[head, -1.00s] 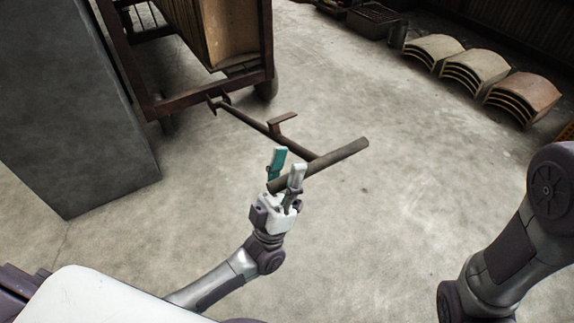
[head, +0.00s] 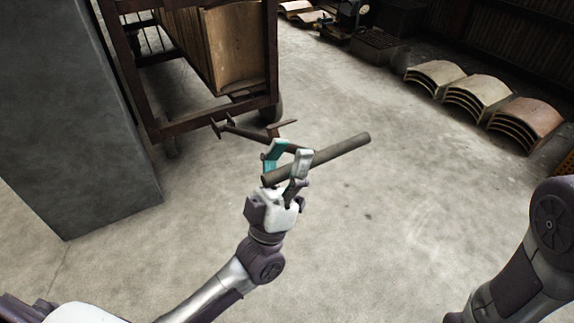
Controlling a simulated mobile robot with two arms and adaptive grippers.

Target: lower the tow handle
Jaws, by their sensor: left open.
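The tow handle is a brown rusty bar with a crossbar (head: 338,149) at its near end, hinged low on the front of a wooden cart (head: 195,118). Its shaft (head: 248,132) runs back to the cart's lower frame and looks foreshortened, partly hidden behind the fingers. My left gripper (head: 288,160) is at the left part of the crossbar, with the teal finger and the pale finger on either side of it. The jaws are open around the bar. Whether a finger touches it I cannot tell. My right arm shows at the right edge, but its gripper is out of view.
A grey pillar (head: 75,125) stands at the left, close to the cart. Stacks of curved tiles (head: 478,97) lie at the back right. Dark machinery (head: 355,25) stands at the back. The concrete floor around the handle is clear.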

